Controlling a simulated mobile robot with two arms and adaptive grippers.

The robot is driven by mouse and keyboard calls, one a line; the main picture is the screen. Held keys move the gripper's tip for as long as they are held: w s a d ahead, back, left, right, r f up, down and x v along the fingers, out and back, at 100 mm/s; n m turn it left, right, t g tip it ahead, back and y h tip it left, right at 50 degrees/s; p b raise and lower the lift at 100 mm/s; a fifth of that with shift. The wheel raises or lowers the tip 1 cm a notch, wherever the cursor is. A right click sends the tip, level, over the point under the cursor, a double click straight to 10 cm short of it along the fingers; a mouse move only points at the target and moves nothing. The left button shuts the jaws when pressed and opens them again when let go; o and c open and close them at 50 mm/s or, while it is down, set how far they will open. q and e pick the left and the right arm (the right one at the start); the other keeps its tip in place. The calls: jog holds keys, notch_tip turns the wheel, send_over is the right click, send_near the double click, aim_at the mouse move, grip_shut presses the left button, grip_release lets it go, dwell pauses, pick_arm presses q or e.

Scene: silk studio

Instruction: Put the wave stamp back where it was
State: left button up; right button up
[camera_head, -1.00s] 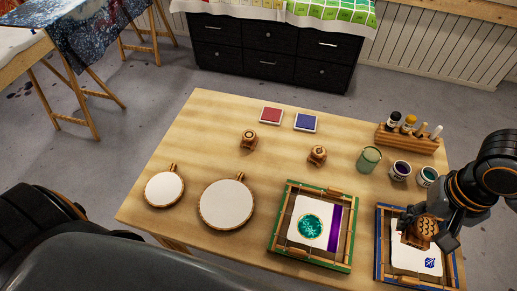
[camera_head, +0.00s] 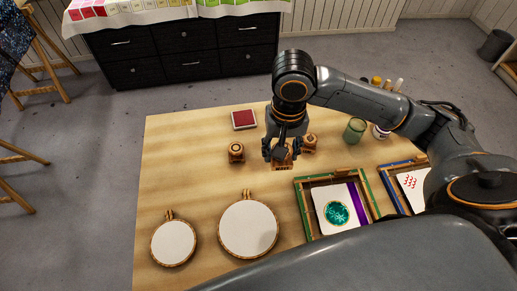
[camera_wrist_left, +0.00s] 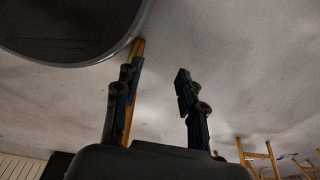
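My right gripper (camera_head: 282,152) points down over the middle of the table, with its fingers on both sides of a wooden block stamp (camera_head: 283,165). The fingers cover much of this stamp; its design is too small to read, and I cannot tell whether it touches the table. One wooden stamp (camera_head: 236,152) stands to its left and another (camera_head: 309,143) close to its right. My left gripper (camera_wrist_left: 158,100) shows only in the left wrist view, with its fingers apart and nothing between them.
A red ink pad (camera_head: 244,119) lies behind the stamps. Two round hoops (camera_head: 249,229) (camera_head: 173,243) lie in front. A green frame (camera_head: 307,209) and a blue frame (camera_head: 388,186) hold printed cloths. A green jar (camera_head: 354,130) stands at right; my arm hides the table's back right.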

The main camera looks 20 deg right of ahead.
jog(key=shift+s+d+f+m, duration=0.1)
jog(key=shift+d+f+m, duration=0.25)
jog(key=shift+f, duration=0.25)
jog(key=shift+d+f+m, duration=0.25)
jog(key=shift+f+m, duration=0.2)
jog(key=shift+f, duration=0.15)
jog(key=w+d+f, duration=0.1)
jog(key=w+f, duration=0.2)
jog(key=w, duration=0.1)
jog(key=w+d+f+m, duration=0.1)
jog(key=w+f, duration=0.3)
jog(key=w+d+f+m, duration=0.1)
jog(key=w+d+f, duration=0.1)
jog(key=w+f, duration=0.1)
jog(key=shift+w+d+f+p, duration=0.1)
jog(key=shift+w+f+p, duration=0.25)
jog(key=shift+w, duration=0.3)
jog(key=shift+w+f, duration=0.35)
jog(key=shift+f, duration=0.05)
notch_tip(320, 180, down, 2)
jog(key=shift+f, duration=0.15)
jog(key=shift+w+f, duration=0.1)
jog(key=shift+f, duration=0.4)
pick_arm(q)
jog(key=s+d, duration=0.3)
jog(key=shift+s+r, duration=0.25)
jog(key=shift+r, duration=0.05)
